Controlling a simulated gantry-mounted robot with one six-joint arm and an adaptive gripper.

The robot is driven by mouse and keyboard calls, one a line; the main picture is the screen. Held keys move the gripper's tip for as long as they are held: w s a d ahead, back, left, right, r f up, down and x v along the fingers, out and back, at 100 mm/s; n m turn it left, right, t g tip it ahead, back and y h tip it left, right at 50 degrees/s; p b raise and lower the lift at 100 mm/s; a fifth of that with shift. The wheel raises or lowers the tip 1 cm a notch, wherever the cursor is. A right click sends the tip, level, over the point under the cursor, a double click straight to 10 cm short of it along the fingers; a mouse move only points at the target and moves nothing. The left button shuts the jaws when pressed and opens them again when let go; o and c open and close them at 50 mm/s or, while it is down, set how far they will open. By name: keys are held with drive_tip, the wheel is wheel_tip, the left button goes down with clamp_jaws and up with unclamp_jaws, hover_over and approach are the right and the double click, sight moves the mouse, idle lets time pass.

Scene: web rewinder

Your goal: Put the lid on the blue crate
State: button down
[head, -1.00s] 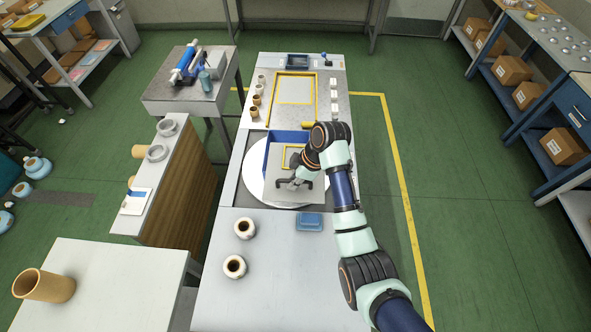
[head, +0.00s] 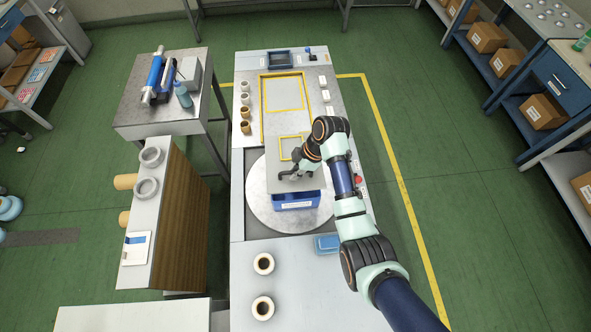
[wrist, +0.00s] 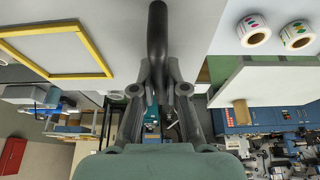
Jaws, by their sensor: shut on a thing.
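The lid (head: 306,173) is a flat grey plate with a yellow square outline and a dark curved handle (wrist: 157,22). My gripper (head: 290,175) is shut on this handle; the wrist view shows the fingers (wrist: 158,75) closed around it. The blue crate (head: 297,204) stands on a round grey turntable (head: 263,212). Its near wall, with a white label, shows below the lid's near edge. The lid hides the rest of the crate and reaches past the turntable's far side. I cannot tell whether lid and crate touch.
A yellow-framed panel (head: 263,110) lies on the bench behind, with small rolls (head: 245,112) at its left. Two label rolls (head: 263,264) and a blue block (head: 327,243) sit on the near bench. A wood-sided stand (head: 182,215) is at left. The near bench is mostly clear.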

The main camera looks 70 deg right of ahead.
wheel_tip(320, 180, down, 6)
drive_tip(key=b, duration=0.4)
drive_tip(key=shift+r+b, duration=0.2)
drive_tip(key=shift+b, duration=0.2)
drive_tip(key=shift+f+b, duration=0.35)
drive_tip(key=shift+f, duration=0.35)
drive_tip(key=shift+f+b, duration=0.4)
drive_tip(key=shift+f, duration=0.25)
drive_tip(key=c, duration=1.1)
unclamp_jaws()
drive_tip(key=v, duration=0.7)
drive_tip(key=shift+d+r, duration=0.1)
drive_tip(key=shift+r, duration=0.15)
